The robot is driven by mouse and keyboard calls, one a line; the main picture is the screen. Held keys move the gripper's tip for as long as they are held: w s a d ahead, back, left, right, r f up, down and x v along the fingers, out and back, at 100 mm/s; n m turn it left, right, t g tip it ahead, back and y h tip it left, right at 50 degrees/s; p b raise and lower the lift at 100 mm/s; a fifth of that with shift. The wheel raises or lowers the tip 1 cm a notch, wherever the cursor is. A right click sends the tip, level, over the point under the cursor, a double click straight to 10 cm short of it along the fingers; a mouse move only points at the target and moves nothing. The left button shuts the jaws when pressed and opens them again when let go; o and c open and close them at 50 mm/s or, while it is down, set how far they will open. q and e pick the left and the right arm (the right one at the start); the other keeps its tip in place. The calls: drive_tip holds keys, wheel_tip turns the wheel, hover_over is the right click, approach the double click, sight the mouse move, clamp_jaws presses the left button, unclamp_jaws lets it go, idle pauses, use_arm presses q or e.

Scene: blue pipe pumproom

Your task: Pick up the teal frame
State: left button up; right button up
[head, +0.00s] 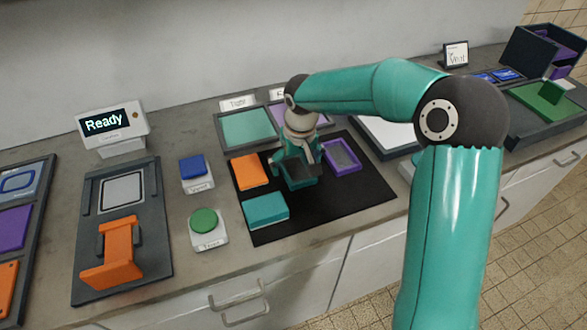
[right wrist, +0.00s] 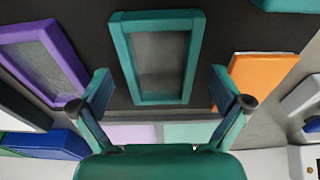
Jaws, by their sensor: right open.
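The teal frame (right wrist: 157,18), a rectangular rim around a grey opening, lies on the black mat. It fills the upper middle of the right wrist view. In the head view the teal frame (head: 301,180) is partly hidden under my right gripper (head: 297,163). In the right wrist view the right gripper (right wrist: 163,92) is open and empty. Its two fingers show on either side of the frame's lower end, without visible contact. Their exact height above the frame is hard to tell. My left gripper is not in view.
On the black mat (head: 365,195), a purple frame (head: 341,157) lies right of the teal frame, an orange block (head: 250,172) left, and a teal block (head: 265,208) nearer left. A teal tray (head: 248,128) stands behind. The mat's front right is clear.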

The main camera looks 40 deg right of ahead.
drive_tip(key=c, duration=1.2)
drive_tip(key=shift+r, duration=0.1)
